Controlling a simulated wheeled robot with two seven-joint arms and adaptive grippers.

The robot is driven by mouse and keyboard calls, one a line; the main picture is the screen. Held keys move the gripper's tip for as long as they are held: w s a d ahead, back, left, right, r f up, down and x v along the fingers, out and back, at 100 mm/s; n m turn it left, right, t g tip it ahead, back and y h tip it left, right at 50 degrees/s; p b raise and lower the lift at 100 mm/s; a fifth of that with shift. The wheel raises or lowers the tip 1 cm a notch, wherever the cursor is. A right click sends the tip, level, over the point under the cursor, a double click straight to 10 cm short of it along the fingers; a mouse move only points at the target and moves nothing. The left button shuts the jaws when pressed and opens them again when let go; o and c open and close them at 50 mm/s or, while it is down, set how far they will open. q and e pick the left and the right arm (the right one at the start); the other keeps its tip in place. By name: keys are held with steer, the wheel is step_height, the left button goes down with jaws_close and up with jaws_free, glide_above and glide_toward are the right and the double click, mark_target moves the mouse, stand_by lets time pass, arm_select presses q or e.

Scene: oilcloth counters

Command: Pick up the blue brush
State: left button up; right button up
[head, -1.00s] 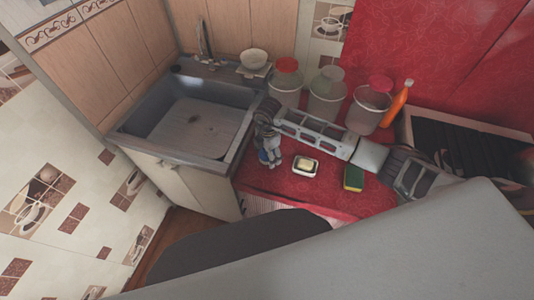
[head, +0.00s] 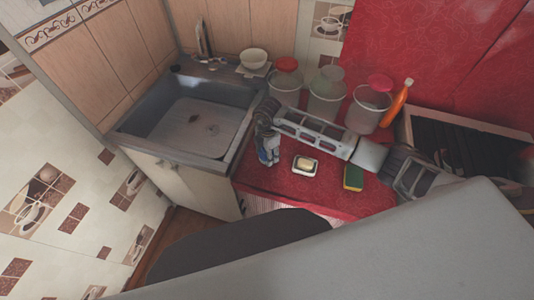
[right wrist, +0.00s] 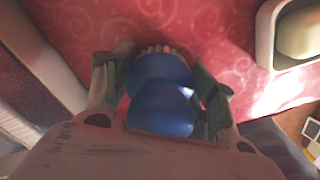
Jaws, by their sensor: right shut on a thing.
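The blue brush (right wrist: 160,95) sits between the fingers of my right gripper (right wrist: 162,75) in the right wrist view, with pale bristles showing at its far end. The gripper is shut on it, one finger on each side. In the head view, my right gripper (head: 267,152) is over the left part of the red counter, close to the sink. Only a bit of the blue brush (head: 264,156) shows there, mostly hidden by the fingers. I cannot tell whether the brush touches the counter. My left gripper is not in view.
A soap dish (head: 305,166) with soap and a yellow-green sponge (head: 353,178) lie right of the gripper on the red counter (head: 325,190). Clear containers (head: 325,105) and an orange bottle (head: 397,103) stand behind my arm. The sink (head: 190,125) is at left.

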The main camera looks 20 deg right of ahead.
steer(key=shift+r, duration=0.1)
step_height(320, 180, up, 9)
steer(key=shift+f+b, duration=0.1)
steer(key=shift+b, duration=0.3)
steer(key=shift+r, duration=0.5)
steer(key=o, duration=0.4)
steer(key=shift+c, duration=1.3)
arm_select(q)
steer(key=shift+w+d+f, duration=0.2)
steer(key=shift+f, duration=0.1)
